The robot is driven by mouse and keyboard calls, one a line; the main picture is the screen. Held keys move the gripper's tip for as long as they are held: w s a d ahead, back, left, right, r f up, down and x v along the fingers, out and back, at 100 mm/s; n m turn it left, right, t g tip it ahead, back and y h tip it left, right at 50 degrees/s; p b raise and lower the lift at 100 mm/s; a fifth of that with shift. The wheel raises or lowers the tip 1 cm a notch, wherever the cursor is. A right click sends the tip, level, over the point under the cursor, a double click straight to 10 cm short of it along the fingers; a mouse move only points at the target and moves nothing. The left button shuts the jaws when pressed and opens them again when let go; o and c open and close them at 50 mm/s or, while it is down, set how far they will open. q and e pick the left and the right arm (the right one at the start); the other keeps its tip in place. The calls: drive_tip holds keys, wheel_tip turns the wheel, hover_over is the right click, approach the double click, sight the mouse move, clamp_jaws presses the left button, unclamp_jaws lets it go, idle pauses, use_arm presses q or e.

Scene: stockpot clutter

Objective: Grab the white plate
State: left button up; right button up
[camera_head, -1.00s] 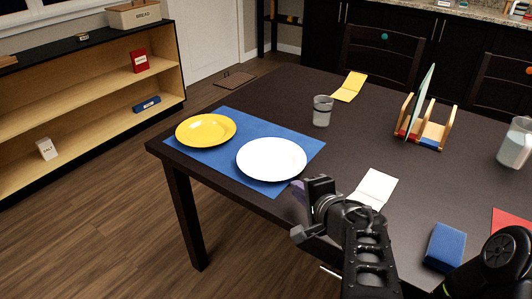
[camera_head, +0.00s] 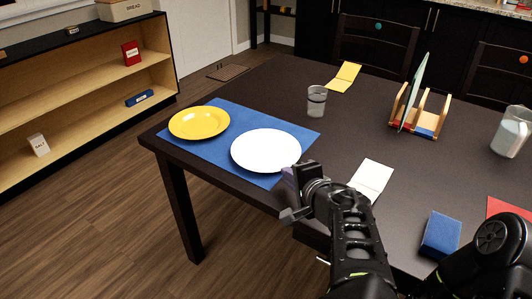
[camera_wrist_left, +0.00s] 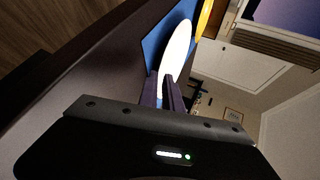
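The white plate (camera_head: 266,150) lies flat on the blue placemat (camera_head: 256,178), right of the yellow plate (camera_head: 199,122). My left gripper (camera_head: 289,177) is at the near right side of the white plate, close to its rim. In the left wrist view, the fingers (camera_wrist_left: 163,92) are apart, with the white plate (camera_wrist_left: 175,52) just beyond and partly between their tips. Contact with the rim cannot be told. My right gripper is out of view.
A glass (camera_head: 316,101) and a yellow napkin (camera_head: 344,77) stand behind the mat. A white napkin (camera_head: 372,179) lies right of my left gripper. A wooden rack (camera_head: 418,112), a pitcher (camera_head: 511,132) and a blue block (camera_head: 440,235) are further right.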

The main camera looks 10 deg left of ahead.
use_arm(q)
drive_tip(key=shift+b+x, duration=0.4)
drive_tip(key=shift+x, duration=2.25)
drive_tip(key=shift+w+d, duration=0.1)
drive_tip(key=shift+d, duration=0.05)
clamp_jaws()
wheel_tip(320, 180, up, 10)
drive_tip(key=p, duration=0.2)
idle(0.5)
